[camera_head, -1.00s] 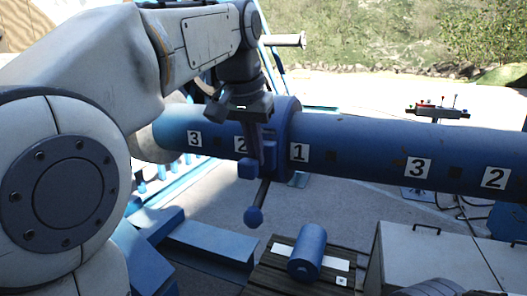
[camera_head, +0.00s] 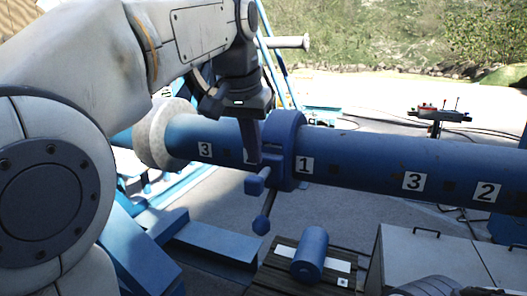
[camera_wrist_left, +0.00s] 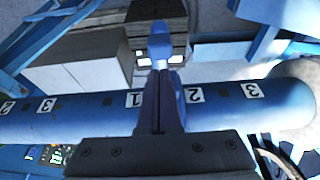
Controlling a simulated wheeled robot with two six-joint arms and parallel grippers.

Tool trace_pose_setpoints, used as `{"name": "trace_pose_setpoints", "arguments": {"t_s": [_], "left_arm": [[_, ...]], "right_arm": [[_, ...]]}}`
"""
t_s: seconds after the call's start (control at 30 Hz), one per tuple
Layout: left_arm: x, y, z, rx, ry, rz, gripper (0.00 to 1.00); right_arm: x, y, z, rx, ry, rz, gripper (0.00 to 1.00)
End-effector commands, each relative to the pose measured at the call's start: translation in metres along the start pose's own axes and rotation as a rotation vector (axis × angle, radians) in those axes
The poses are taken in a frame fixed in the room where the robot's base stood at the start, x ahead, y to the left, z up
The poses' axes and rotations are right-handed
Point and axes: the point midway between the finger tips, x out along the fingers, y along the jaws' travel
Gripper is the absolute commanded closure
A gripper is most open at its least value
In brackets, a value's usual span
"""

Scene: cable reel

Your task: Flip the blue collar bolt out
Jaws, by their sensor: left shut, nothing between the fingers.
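The blue collar (camera_head: 287,140) sits around the thick blue pipe (camera_head: 360,160), left of the label 1. A blue block (camera_head: 255,186) juts from its lower front. My left gripper (camera_head: 252,158) points down in front of the pipe, just left of the collar, shut and empty. In the left wrist view its fingers (camera_wrist_left: 158,105) cover most of the collar. I cannot tell whether they touch it.
A wooden crate (camera_head: 283,283) below the pipe bears a blue cylinder (camera_head: 309,254). Grey cabinets (camera_head: 430,265) stand at lower right. Blue beams (camera_head: 205,245) lie at lower left. A control stand (camera_head: 438,115) is at the back right. Open floor lies under the pipe.

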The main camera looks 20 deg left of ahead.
Motion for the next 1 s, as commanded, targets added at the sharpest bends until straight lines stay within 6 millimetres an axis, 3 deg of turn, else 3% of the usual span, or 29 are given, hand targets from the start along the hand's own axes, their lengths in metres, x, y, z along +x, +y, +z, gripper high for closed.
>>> {"name": "trace_pose_setpoints", "arguments": {"t_s": [0.03, 0.23, 0.77, 0.87, 1.0], "left_arm": [[-0.017, 0.001, -0.004, 0.001, 0.001, 0.001, 1.0], [-0.043, 0.002, -0.008, 0.004, 0.004, 0.002, 1.0], [-0.046, 0.003, -0.009, 0.005, 0.006, 0.002, 1.0], [-0.04, 0.006, -0.006, 0.012, 0.002, 0.006, 1.0], [0.005, 0.031, 0.015, 0.069, -0.029, 0.035, 1.0]], "right_arm": [[-0.016, -0.001, -0.001, 0.001, 0.0, 0.0, 0.17], [-0.038, -0.003, -0.002, 0.004, 0.0, 0.0, 0.17], [-0.041, -0.003, -0.002, 0.004, 0.0, 0.0, 0.17], [-0.037, -0.003, -0.002, 0.004, 0.0, 0.0, 0.17], [-0.014, -0.001, -0.001, 0.005, 0.0, 0.0, 0.17]]}}
